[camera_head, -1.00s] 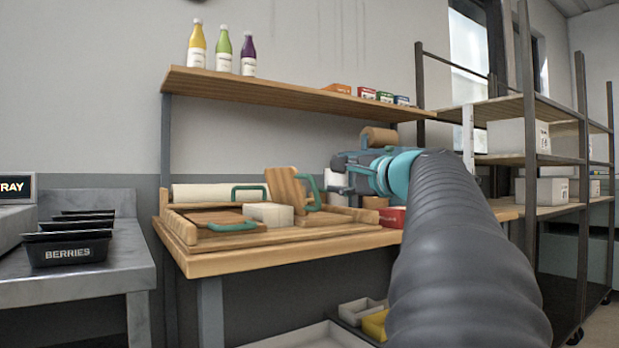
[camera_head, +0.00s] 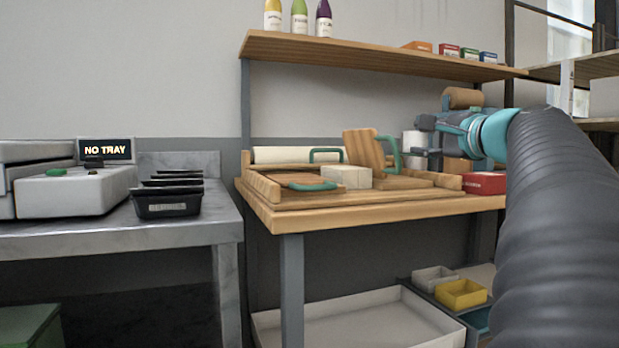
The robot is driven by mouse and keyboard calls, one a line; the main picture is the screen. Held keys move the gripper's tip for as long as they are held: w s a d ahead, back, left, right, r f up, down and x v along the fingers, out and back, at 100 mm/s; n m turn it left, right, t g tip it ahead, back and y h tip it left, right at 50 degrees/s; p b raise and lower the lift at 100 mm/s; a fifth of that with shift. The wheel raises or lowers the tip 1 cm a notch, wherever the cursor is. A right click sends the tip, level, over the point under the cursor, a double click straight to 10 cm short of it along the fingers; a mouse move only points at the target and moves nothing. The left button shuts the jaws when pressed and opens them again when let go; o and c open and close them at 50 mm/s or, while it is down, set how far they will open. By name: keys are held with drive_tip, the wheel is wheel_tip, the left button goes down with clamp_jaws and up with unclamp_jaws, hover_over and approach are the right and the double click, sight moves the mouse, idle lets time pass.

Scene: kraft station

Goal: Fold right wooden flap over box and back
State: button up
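The right wooden flap (camera_head: 363,150) stands tilted up on the wooden folding board (camera_head: 405,183), with a green handle (camera_head: 388,153) on its right side. A pale box (camera_head: 346,177) sits on the board left of this flap. Another flap (camera_head: 297,180) with a green handle lies low at the front left, and a third green handle (camera_head: 325,155) shows behind the box. My gripper (camera_head: 425,138) is right of the raised flap, apparently apart from its handle. Its fingers are small and partly hidden, so I cannot tell whether they are open.
A red carton (camera_head: 485,183) stands near the bench's right end. A shelf (camera_head: 370,60) with bottles and small packs hangs above. A metal table (camera_head: 190,221) with black trays (camera_head: 168,204) stands left, and bins (camera_head: 460,293) lie below the bench.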

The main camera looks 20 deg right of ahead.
sight(378, 138)
drive_tip(key=w+n+p, duration=0.1)
drive_tip(key=w+n, duration=0.4)
drive_tip(key=n, duration=0.2)
drive_tip(key=w+n, duration=0.6)
drive_tip(key=n, duration=0.1)
drive_tip(key=w+n+p, duration=0.1)
drive_tip(key=w+n, duration=0.4)
drive_tip(key=n, duration=0.2)
drive_tip(key=shift+w+d+p, duration=0.25)
drive_tip(key=shift+p, duration=0.05)
clamp_jaws()
